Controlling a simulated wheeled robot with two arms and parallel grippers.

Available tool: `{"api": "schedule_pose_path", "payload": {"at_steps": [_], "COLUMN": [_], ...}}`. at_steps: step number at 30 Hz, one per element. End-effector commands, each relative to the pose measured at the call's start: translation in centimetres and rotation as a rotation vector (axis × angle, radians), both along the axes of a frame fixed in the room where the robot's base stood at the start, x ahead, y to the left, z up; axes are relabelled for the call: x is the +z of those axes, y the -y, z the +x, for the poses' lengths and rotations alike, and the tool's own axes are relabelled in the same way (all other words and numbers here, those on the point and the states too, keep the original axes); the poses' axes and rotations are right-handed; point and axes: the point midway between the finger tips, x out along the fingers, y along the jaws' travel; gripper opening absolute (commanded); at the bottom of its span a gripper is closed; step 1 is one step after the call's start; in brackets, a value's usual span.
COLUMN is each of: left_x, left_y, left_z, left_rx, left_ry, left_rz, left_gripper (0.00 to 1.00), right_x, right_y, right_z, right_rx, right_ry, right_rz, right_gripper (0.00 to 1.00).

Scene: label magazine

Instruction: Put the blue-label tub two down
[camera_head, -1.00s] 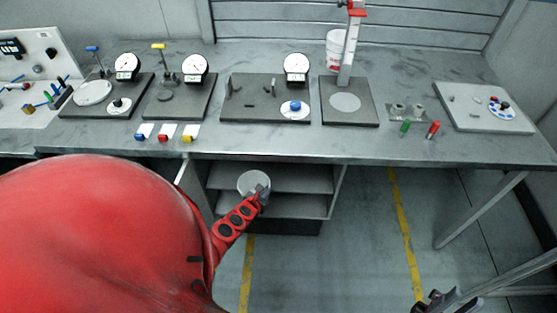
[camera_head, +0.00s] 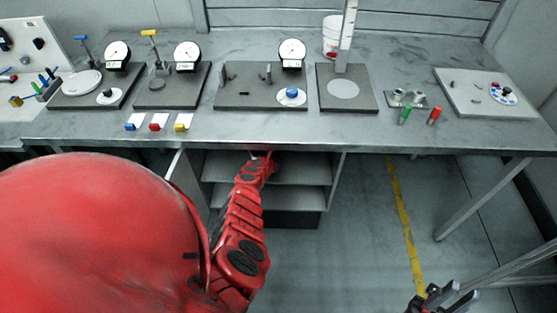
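My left gripper (camera_head: 262,158) reaches into the open shelf unit (camera_head: 295,173) under the bench. Its fingertips are hidden in the shadow below the bench edge, so I cannot see what is between them. No blue-label tub shows now. A white tub (camera_head: 332,36) with red on its label stands on the back of the bench, partly behind a white upright post. My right gripper (camera_head: 440,297) is at the lower right, over the floor, empty with its fingers apart.
The bench (camera_head: 290,137) overhangs the shelf unit. Dial gauge stands (camera_head: 245,98), small colored blocks (camera_head: 156,127) and green and red-handled pieces (camera_head: 433,115) lie on it. The cabinet door (camera_head: 185,178) is open at left. The floor right of the shelves is clear.

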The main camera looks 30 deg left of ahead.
Motion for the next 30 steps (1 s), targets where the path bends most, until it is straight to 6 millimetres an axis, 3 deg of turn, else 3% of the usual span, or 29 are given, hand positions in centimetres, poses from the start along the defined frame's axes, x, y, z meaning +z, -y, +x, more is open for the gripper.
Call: {"api": "schedule_pose_path", "payload": {"at_steps": [4, 10, 19, 25, 30], "left_x": [0.0, -3.2, -3.5, -3.5, -3.4], "left_y": [-0.3, -0.3, -0.2, -0.2, -0.1], "left_z": [1.0, 0.8, 0.8, 0.8, 0.8], "left_rx": [0.003, 0.003, -0.001, -0.001, -0.001], "left_ry": [0.004, 0.001, -0.001, -0.001, 0.000], "left_rz": [-0.002, -0.004, -0.001, -0.001, -0.001], "left_gripper": [0.00, 0.00, 0.00, 0.35, 0.35], "right_x": [-0.7, -2.6, -2.6, -2.6, -2.6], "right_y": [0.0, 0.0, 0.0, 0.0, 0.0], "right_z": [0.0, 0.0, 0.0, 0.0, 0.0], "right_rx": [0.000, 0.000, 0.000, 0.000, 0.000], "right_ry": [0.000, 0.000, 0.000, 0.000, 0.000], "right_rz": [0.000, 0.000, 0.000, 0.000, 0.000], "right_gripper": [0.27, 0.27, 0.27, 0.27, 0.27]}}
